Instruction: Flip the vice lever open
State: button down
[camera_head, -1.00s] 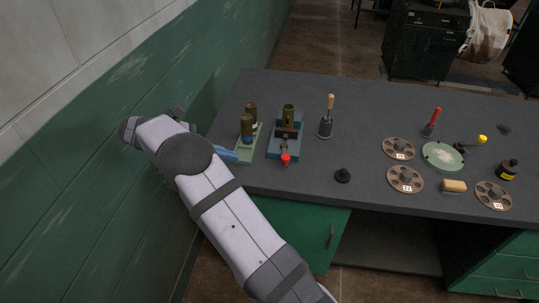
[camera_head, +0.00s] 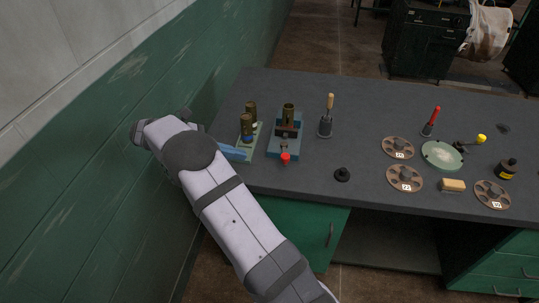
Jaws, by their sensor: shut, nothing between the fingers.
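My gripper (camera_head: 236,152) shows as a blue piece left of the vice, by the near end of a pale green tray. Its fingertips are small here and partly hidden by my arm. It is apart from the red knob, shut and empty.
The pale green tray (camera_head: 241,154) holds brass-coloured cylinders (camera_head: 247,125). A wood-handled tool (camera_head: 326,117) stands right of the vice, and a black knob (camera_head: 342,174) sits near the front edge. Brown discs (camera_head: 405,178) and a green dish (camera_head: 441,155) lie farther right. A green wall (camera_head: 100,190) is close on the left.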

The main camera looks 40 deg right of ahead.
jog(key=x, duration=0.3)
jog(key=r+p+x, duration=0.1)
jog(key=x, duration=0.2)
jog(key=p+x, duration=0.1)
jog(key=x, duration=0.2)
jog(key=shift+s+d+r, duration=0.1)
jog(key=shift+s+d, duration=0.05)
jog(key=shift+d, duration=0.3)
jog(key=shift+s+d+p, duration=0.2)
jog(key=shift+d+p, duration=0.1)
jog(key=shift+d, duration=0.35)
